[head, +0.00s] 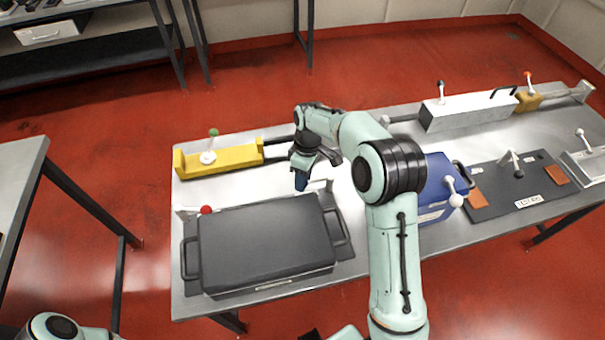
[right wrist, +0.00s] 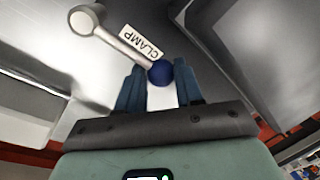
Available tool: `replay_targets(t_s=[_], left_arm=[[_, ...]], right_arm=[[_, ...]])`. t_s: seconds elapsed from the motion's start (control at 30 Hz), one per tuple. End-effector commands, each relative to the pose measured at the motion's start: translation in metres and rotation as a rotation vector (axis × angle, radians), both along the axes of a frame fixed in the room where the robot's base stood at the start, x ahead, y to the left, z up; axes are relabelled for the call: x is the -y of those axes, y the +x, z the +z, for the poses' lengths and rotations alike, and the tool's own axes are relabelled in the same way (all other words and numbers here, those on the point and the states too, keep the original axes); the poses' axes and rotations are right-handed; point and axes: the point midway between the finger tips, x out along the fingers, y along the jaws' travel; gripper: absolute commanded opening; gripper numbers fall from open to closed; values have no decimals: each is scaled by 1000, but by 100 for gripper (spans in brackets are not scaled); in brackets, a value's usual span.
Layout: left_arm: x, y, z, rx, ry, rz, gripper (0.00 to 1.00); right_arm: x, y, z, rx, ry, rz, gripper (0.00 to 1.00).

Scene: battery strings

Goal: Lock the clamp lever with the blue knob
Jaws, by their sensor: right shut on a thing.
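The clamp lever shows in the right wrist view as a pale metal arm (right wrist: 115,42) running from a round white pivot to a blue knob (right wrist: 161,72). A white label reading CLAMP (right wrist: 141,42) lies beside it. My right gripper (right wrist: 157,78) has its blue fingers on both sides of the knob and is shut on it. In the head view, my right gripper (head: 301,182) points down behind the black case, and it hides the knob there. My left gripper is not in view; only part of my left arm shows at the bottom left.
A black case (head: 265,245) stands in front of my right gripper, with a red-knob lever (head: 205,210) behind it. A yellow block (head: 232,158) with a green-knob lever (head: 213,132) is at the back left. A blue box (head: 435,175) stands to the right.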

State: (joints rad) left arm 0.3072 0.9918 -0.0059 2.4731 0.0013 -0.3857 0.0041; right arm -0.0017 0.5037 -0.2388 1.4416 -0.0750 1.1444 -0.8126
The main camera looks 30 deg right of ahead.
Motion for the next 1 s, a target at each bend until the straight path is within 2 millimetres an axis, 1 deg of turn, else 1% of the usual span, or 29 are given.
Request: replay_targets(t_s=[0.03,0.13,0.67,0.7,0.73,0.77,1.0], left_arm=[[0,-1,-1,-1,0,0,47],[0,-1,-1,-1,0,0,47],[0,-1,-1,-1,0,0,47],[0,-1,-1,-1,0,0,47],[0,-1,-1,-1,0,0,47],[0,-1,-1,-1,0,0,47],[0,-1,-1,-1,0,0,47]], right_arm=[[-1,-6,-4,-19,4,11,0],[-1,-8,-3,-19,2,33,0],[0,-10,-4,-20,0,50,0],[0,-10,-4,-20,-1,49,49],[0,-9,-4,-20,-1,50,59],[0,-9,-4,-19,-1,50,62],[0,-7,-2,-10,-1,54,62]])
